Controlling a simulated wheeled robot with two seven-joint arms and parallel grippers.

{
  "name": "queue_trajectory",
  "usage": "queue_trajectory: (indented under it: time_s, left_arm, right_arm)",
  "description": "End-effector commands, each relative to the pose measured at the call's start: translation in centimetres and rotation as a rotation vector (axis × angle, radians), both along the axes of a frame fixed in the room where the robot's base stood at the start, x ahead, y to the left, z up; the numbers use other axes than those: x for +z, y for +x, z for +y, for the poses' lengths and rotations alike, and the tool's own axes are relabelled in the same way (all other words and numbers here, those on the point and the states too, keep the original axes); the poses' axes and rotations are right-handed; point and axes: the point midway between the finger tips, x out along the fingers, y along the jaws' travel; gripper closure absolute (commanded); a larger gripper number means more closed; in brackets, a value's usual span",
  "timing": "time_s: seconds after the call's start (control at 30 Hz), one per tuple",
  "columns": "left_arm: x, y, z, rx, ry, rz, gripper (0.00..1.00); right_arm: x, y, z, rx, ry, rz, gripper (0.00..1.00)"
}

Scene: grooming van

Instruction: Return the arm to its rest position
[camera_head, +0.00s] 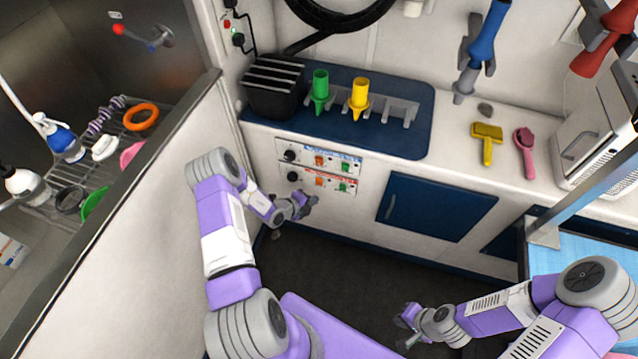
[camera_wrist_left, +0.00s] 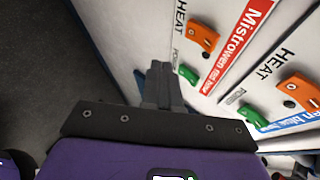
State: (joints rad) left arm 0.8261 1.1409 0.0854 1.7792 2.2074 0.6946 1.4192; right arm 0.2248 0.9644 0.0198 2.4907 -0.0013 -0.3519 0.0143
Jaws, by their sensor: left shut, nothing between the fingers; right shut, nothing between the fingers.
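My left gripper (camera_head: 305,202) is in front of the white cabinet face, by the lower control panel (camera_head: 318,181) with its orange and green switches. In the left wrist view its two dark fingers (camera_wrist_left: 160,82) are together with nothing between them, beside the panel's switches. I cannot tell from the views whether it touches the panel; a small gap seems to show. My right gripper (camera_head: 403,322) hangs low over the dark floor at the lower middle, shut and empty.
The counter holds a black slotted box (camera_head: 273,88), green (camera_head: 320,92) and yellow (camera_head: 359,98) nozzles in a rack, a yellow brush (camera_head: 487,142) and a pink brush (camera_head: 525,152). A partition (camera_head: 140,215) stands left of my left arm. A blue-topped table (camera_head: 590,255) is at right. The floor (camera_head: 350,285) between is clear.

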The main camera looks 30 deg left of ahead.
Motion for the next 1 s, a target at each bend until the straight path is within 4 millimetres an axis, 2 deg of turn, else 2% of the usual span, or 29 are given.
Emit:
queue_trajectory:
  time_s: [0.03,0.2,0.77,0.87,0.97,1.0]
  left_arm:
    - [0.3,-0.6,-0.1,0.001,-0.001,0.002,1.0]
    - [0.3,-1.5,-0.3,0.001,0.0,0.0,1.0]
    - [0.2,-1.6,-0.4,-0.003,0.002,-0.001,1.0]
    - [0.4,-1.9,-1.7,-0.068,0.02,0.005,1.0]
    - [0.9,-3.0,-5.3,-0.267,0.082,0.009,1.0]
    - [1.1,-3.8,-7.2,-0.385,0.12,0.008,1.0]
  right_arm:
    - [0.6,0.0,0.0,0.0,0.0,0.0,1.0]
    - [1.1,0.0,0.0,0.0,0.0,0.0,1.0]
    - [1.0,0.0,0.0,0.0,0.0,0.0,1.0]
    - [1.2,0.0,0.0,0.0,0.0,0.0,1.0]
    - [1.5,0.0,0.0,0.0,0.0,0.0,1.0]
    - [1.7,0.0,0.0,0.0,0.0,0.0,1.0]
